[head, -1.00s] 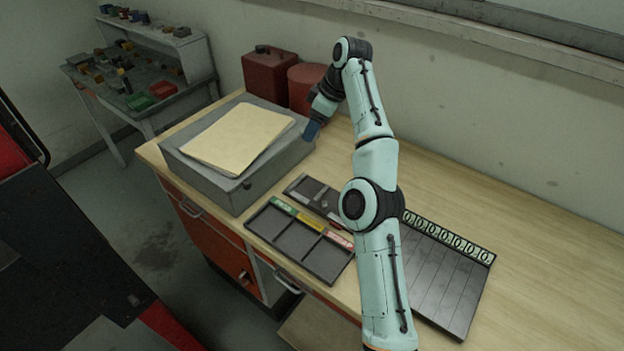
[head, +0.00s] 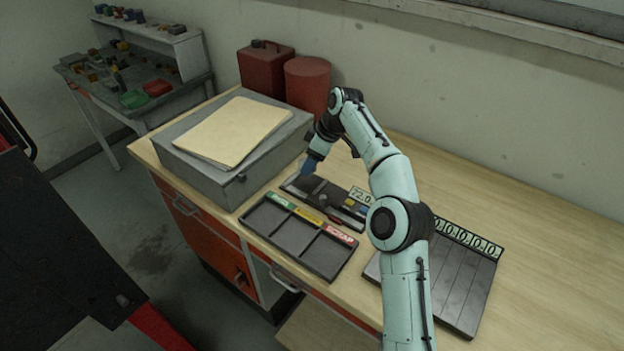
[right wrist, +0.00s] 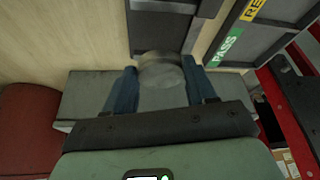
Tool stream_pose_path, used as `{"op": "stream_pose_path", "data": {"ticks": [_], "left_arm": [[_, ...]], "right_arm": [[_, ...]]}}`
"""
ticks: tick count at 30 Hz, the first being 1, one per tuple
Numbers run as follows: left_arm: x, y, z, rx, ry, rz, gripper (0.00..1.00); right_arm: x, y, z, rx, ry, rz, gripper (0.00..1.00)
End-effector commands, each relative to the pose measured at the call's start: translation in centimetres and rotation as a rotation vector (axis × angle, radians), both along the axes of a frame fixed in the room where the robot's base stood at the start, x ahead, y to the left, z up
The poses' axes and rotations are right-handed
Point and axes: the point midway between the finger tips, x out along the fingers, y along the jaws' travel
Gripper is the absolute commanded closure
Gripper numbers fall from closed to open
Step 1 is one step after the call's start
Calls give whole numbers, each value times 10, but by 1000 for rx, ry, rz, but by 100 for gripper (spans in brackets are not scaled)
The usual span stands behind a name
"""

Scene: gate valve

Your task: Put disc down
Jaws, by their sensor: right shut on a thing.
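My right gripper (head: 311,166) is over the back-left end of a dark tool tray (head: 296,189). In the right wrist view its blue fingers (right wrist: 160,86) are shut on a grey round disc (right wrist: 162,72), one finger on each side. The disc is in front of the dark tray's end (right wrist: 168,28) there; I cannot tell whether it touches the tray. The disc is not clear in the head view. A sorting tray (head: 297,239) with green, yellow and red labels lies in front of the tool tray. My left gripper is not in view.
A grey box (head: 235,178) with a tan folder (head: 235,131) stands left of the trays. Red containers (head: 307,83) stand behind. A slotted rack (head: 455,285) with numbered labels lies right, partly behind my arm. The wooden bench (head: 540,225) is clear farther right.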

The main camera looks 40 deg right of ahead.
Motion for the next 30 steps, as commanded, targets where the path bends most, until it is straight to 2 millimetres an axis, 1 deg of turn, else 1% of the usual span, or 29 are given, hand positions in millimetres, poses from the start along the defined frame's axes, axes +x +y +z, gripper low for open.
{"op": "stream_pose_path", "data": {"ticks": [2, 4, 9, 12, 19, 23, 24, 25, 30], "left_arm": [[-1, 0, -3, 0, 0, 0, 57], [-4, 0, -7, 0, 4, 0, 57], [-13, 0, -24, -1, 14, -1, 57], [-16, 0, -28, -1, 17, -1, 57], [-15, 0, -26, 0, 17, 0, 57], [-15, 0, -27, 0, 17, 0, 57], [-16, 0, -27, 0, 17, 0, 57], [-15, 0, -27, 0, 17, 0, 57], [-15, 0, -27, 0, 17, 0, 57]], "right_arm": [[0, 0, -4, 0, -1, 0, 96], [0, 0, -13, 0, 0, 0, 96], [-1, -1, -46, 1, 2, -1, 96], [-1, 0, -56, 1, -1, -1, 96], [1, 0, -54, 0, -4, -1, 96], [0, 0, -57, 0, -3, -1, 96], [0, 0, -59, 0, -1, -1, 41], [0, 0, -58, 0, -1, -1, 34], [0, 0, -58, 0, -1, -1, 34]]}}
